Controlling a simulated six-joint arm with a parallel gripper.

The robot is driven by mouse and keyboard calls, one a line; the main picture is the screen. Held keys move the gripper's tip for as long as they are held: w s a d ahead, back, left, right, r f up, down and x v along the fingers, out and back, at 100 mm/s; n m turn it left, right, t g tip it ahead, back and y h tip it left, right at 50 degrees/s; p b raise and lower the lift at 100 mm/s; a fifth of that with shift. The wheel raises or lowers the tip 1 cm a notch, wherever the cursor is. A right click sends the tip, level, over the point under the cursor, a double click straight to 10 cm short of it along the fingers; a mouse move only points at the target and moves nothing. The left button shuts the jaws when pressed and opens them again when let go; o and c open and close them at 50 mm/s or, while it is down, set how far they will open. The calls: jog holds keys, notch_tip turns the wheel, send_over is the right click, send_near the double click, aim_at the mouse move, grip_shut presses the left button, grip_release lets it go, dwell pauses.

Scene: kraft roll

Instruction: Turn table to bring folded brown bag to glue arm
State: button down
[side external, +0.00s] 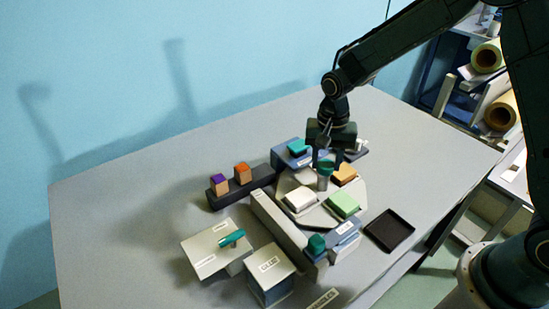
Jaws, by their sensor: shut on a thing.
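My gripper (326,158) points down over the turntable (318,216), a pale many-sided plate in the middle of the work area. It is shut on the teal knob (324,171) that stands up from the plate. An orange-tan block (345,175), possibly the folded brown bag, sits on the plate right of the knob. A white block (299,200) and a light green block (344,204) sit on its near side. Which part is the glue arm I cannot tell; a long pale bar (280,221) runs along the plate's left side. My gripper hides part of the plate's far side.
A dark rail (223,198) carries purple and orange blocks. Blue-grey units with teal tops stand behind (291,155) and in front (343,238). A pale plate with a teal handle (214,248), a labelled box (269,274) and a black tray (389,230) surround the turntable. The table's left side is clear.

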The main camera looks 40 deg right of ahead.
jog(key=shift+n, duration=9.1)
jog(key=c, duration=0.9)
grip_release()
jog(key=shift+o, duration=0.2)
